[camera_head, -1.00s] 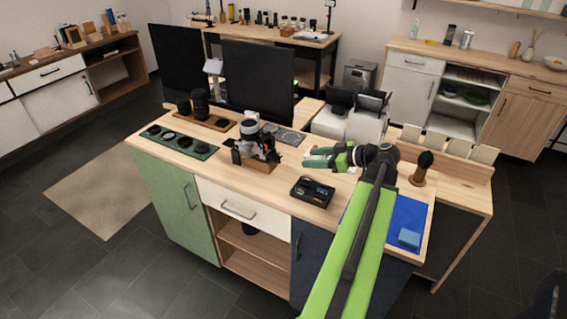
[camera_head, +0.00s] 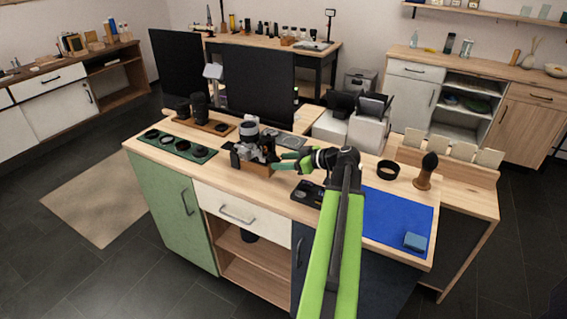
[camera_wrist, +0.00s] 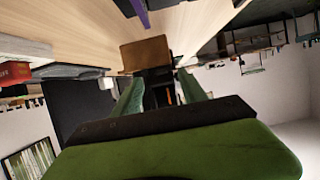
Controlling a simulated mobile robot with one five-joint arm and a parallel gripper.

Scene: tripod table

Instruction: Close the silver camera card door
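The silver camera (camera_head: 248,132), with a black body, stands on a wooden block (camera_head: 257,170) on the island worktop in the head view. My gripper (camera_head: 279,160) is just right of the camera, with its green fingers pointing left at its side. In the wrist view the two fingers of my gripper (camera_wrist: 160,76) are apart, with nothing visibly gripped. The dark camera body (camera_wrist: 155,83) shows beyond and between them, with the brown wooden block (camera_wrist: 145,53) above it in the picture. The card door cannot be made out, and I cannot tell whether the fingers touch the camera.
A green tray of lenses (camera_head: 176,146) lies left of the camera. A black case (camera_head: 306,192) is partly hidden by my arm. A blue mat (camera_head: 395,215), a dark ring (camera_head: 388,169) and a brush (camera_head: 426,170) are to the right. Monitors (camera_head: 258,85) stand behind.

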